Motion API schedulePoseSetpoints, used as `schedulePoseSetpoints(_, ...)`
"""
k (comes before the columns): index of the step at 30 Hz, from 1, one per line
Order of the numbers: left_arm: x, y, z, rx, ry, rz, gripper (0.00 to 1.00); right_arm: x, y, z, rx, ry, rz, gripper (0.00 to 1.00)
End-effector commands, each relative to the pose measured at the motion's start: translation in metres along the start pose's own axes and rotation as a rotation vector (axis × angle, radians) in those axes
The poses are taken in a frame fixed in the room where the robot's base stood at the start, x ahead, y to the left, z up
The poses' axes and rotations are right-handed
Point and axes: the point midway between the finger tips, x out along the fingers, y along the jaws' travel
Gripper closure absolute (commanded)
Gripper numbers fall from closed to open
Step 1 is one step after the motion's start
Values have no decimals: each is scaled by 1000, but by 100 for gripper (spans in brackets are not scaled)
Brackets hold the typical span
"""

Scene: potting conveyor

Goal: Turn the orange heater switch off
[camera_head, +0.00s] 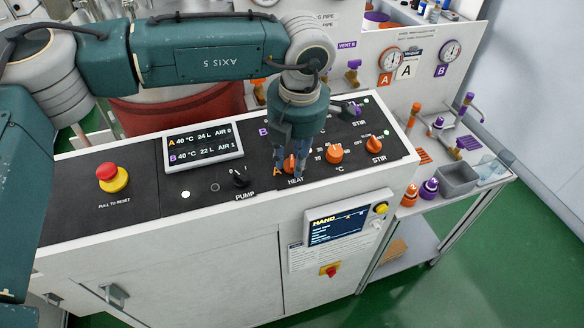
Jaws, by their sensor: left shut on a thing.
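The orange heater switch (290,164) sits on the black control panel above the white label "HEAT", in the row marked A. My left gripper (289,165) reaches down over it from above, and its fingers are shut on the switch. The fingers hide part of the switch, so I cannot tell which way it points. My right gripper is not in view.
An orange °C knob (334,153) and an orange STIR knob (374,145) are to the right. A black PUMP knob (240,178) is to the left. The display (203,150) and red emergency button (108,173) stand further left.

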Motion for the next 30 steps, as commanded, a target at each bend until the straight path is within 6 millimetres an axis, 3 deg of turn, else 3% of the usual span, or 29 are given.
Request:
schedulePoseSetpoints(1,8,0,2,-41,-8,4,99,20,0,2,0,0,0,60)
schedulePoseSetpoints(12,6,1,2,-393,-11,-1,99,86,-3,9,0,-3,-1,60)
schedulePoseSetpoints(21,2,2,2,-641,-10,-4,99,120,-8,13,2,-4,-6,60)
schedulePoseSetpoints(30,-1,3,2,-794,-11,-5,99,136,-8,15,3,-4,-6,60)
